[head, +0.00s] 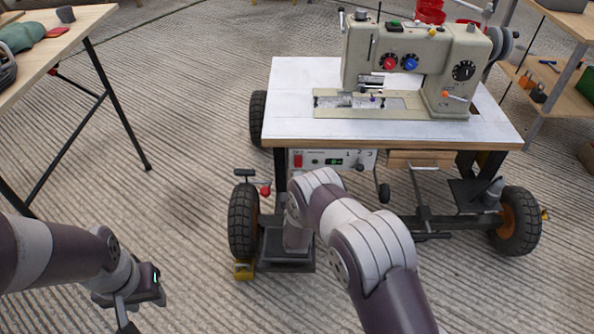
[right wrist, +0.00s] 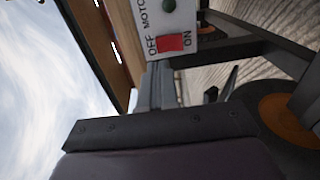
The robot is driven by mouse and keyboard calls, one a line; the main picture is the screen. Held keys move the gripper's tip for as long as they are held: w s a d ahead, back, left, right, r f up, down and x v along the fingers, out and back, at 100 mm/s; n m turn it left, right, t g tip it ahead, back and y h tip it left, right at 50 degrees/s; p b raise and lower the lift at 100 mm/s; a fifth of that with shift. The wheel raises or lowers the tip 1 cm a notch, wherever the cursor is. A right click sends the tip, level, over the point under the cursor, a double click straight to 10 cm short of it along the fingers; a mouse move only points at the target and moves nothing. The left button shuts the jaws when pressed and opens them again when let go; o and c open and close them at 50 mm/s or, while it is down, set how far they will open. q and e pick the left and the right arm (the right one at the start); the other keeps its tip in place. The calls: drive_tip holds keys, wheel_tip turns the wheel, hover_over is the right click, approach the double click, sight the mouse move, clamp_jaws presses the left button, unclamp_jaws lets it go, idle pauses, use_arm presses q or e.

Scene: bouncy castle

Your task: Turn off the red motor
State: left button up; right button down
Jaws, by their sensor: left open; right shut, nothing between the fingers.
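The red motor switch (head: 298,161) is a rocker at the left end of a white control panel (head: 325,160) under the sewing machine table. In the right wrist view the red switch (right wrist: 171,43) sits between the printed words OFF and ON, beside MOTOR. Which side is pressed in, I cannot tell. My right gripper (right wrist: 158,78) is shut and empty, its dark fingers pointing at the panel just by the switch. Contact is unclear. In the head view my right arm hides that gripper. My left gripper (head: 140,307) is open and empty, low at the left above the floor.
A sewing machine (head: 415,60) stands on the white wheeled table (head: 300,75). A black tyre (head: 243,222) and a red-knobbed lever (head: 265,190) are left of my right arm. A wooden table (head: 50,45) is at far left. The floor between is clear.

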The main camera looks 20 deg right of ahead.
drive_tip(key=p+v, duration=0.2)
drive_tip(key=v, duration=0.5)
drive_tip(key=shift+s+f+p, duration=0.2)
drive_tip(key=shift+p, duration=0.2)
